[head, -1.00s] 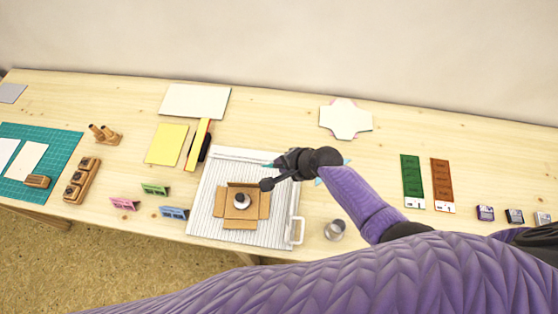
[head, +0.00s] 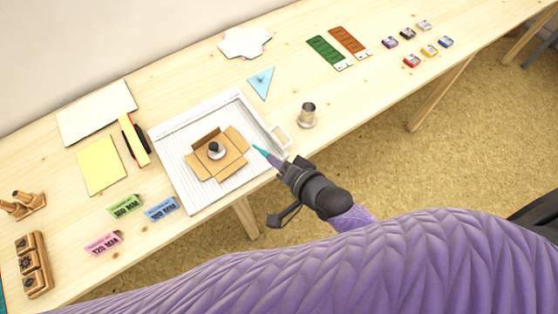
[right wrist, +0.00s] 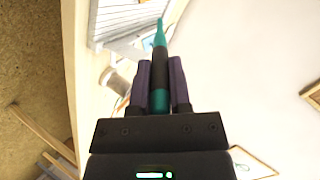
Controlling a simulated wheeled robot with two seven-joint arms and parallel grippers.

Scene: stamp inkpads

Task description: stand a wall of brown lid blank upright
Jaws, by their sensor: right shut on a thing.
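The brown lid blank (head: 233,164) lies on a white ribbed board (head: 179,168), its flaps spread around a centre panel. The flap on its far side looks raised, but I cannot tell how steeply. A round weight with a dark knob (head: 215,150) stands on the centre panel. My right gripper (head: 275,162) is at the board's near right edge, shut on a slim teal-tipped tool (head: 260,150). The tool's tip points toward the blank and looks apart from it. In the right wrist view the teal and black tool (right wrist: 159,70) sits between the two fingers. My left gripper is out of view.
A metal cup (head: 307,115) stands right of the board, near its handle (head: 281,136). A blue triangle (head: 262,82) lies behind. Yellow sheets (head: 101,165) lie left of the board.

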